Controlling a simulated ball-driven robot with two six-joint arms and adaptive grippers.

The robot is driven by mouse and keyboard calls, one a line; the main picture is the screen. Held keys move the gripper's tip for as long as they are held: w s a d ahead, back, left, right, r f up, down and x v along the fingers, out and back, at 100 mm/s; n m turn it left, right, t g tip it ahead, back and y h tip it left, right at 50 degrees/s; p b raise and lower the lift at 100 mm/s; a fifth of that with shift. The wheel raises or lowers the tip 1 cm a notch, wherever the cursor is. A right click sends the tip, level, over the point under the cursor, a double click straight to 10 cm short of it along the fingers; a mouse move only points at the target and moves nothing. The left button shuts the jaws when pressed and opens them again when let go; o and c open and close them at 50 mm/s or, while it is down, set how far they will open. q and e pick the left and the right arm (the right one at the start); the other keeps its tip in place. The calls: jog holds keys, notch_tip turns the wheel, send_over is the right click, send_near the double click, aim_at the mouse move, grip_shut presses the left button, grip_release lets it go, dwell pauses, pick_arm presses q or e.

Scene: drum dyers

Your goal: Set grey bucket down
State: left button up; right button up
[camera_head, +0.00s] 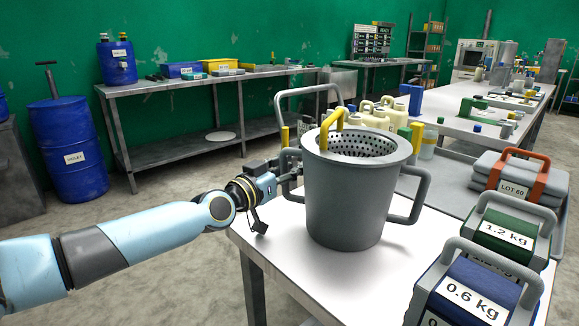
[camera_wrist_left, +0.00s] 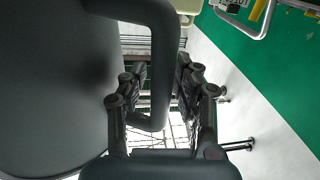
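The grey bucket (camera_head: 345,205) stands upright at the front left of the white table (camera_head: 285,245), with its base at or very near the tabletop; I cannot tell whether a small gap remains. It has a perforated inner basket (camera_head: 362,145) with a yellow grip, and a loop handle on each side. My left gripper (camera_head: 287,172) is at the left side handle. In the left wrist view the fingers (camera_wrist_left: 160,88) close around that handle (camera_wrist_left: 164,60), one on each side, beside the dark bucket wall (camera_wrist_left: 60,80). The right side handle is free. My right gripper is out of view.
A green 1.2 kg weight (camera_head: 505,234) and a blue 0.6 kg weight (camera_head: 470,290) are at the front right. A folded grey stack labelled LOT 60 (camera_head: 515,190) lies behind them. Cream jugs (camera_head: 375,115) stand behind the bucket. Bare tabletop shows in front of the bucket.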

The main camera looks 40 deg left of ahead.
pick_arm(q)
jog(key=shift+s+f, duration=0.25)
jog(key=shift+f, duration=0.65)
jog(key=shift+r, duration=0.25)
jog(key=shift+w+r+g+p, duration=0.25)
jog(key=shift+r+p, duration=0.2)
jog(key=shift+p, duration=0.3)
jog(key=s+p, duration=0.2)
jog(key=s, duration=1)
jog(key=shift+d+r, duration=0.15)
jog(key=shift+d, duration=0.2)
jog(key=shift+w, duration=0.1)
